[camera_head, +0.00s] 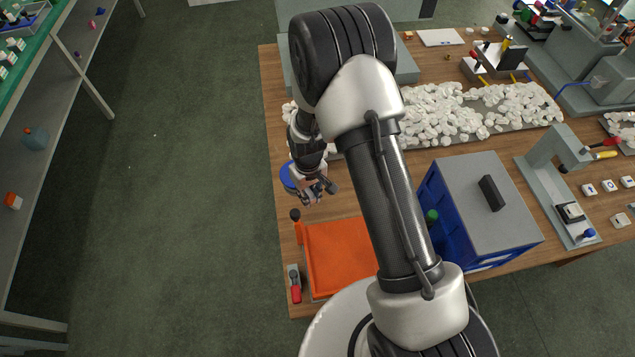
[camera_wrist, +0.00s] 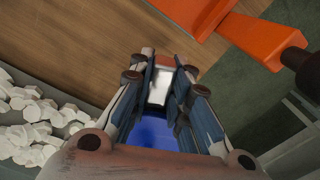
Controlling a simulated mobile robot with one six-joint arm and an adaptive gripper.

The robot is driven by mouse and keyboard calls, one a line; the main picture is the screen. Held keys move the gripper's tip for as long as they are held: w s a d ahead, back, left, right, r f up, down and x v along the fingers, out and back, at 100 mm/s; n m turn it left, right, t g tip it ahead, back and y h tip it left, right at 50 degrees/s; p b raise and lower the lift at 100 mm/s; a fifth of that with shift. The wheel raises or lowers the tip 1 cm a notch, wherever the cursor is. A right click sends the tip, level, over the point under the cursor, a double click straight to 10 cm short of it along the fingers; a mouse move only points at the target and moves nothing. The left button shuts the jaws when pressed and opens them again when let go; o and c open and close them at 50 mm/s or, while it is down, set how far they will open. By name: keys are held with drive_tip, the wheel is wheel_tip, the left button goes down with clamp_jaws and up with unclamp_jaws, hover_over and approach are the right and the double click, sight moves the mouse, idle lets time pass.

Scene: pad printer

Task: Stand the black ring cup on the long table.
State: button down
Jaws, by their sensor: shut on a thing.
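My gripper (camera_head: 318,190) hangs over the left edge area of the long wooden table (camera_head: 273,110), pointing down. Its fingers also show in the wrist view (camera_wrist: 162,85), shut on a small pale thing (camera_wrist: 160,86) between the pads. Only part of that thing shows, and I cannot make out a black ring on it. A blue round thing (camera_head: 288,177) lies beside the gripper in the head view. Blue (camera_wrist: 152,132) also shows below and between the fingers in the wrist view. I cannot clearly pick out the black ring cup elsewhere.
An orange tray (camera_head: 340,258) lies in front of the gripper, with an orange-handled tool (camera_head: 297,226) at its corner. A tray of white caps (camera_head: 440,115) stands behind. A blue-and-grey box (camera_head: 485,205) and a pad printer (camera_head: 560,165) stand right. Bare wood shows near the gripper.

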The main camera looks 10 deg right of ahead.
sight(310, 215)
drive_tip(key=shift+w+f, duration=0.2)
drive_tip(key=shift+f, duration=0.3)
drive_tip(key=shift+s+r, duration=0.1)
drive_tip(key=shift+s, duration=0.05)
drive_tip(key=shift+f+b, duration=3)
drive_tip(key=shift+f, duration=1.15)
drive_tip(key=shift+f+b, duration=0.3)
drive_tip(key=shift+f, duration=0.05)
drive_tip(key=c, duration=1.4)
unclamp_jaws()
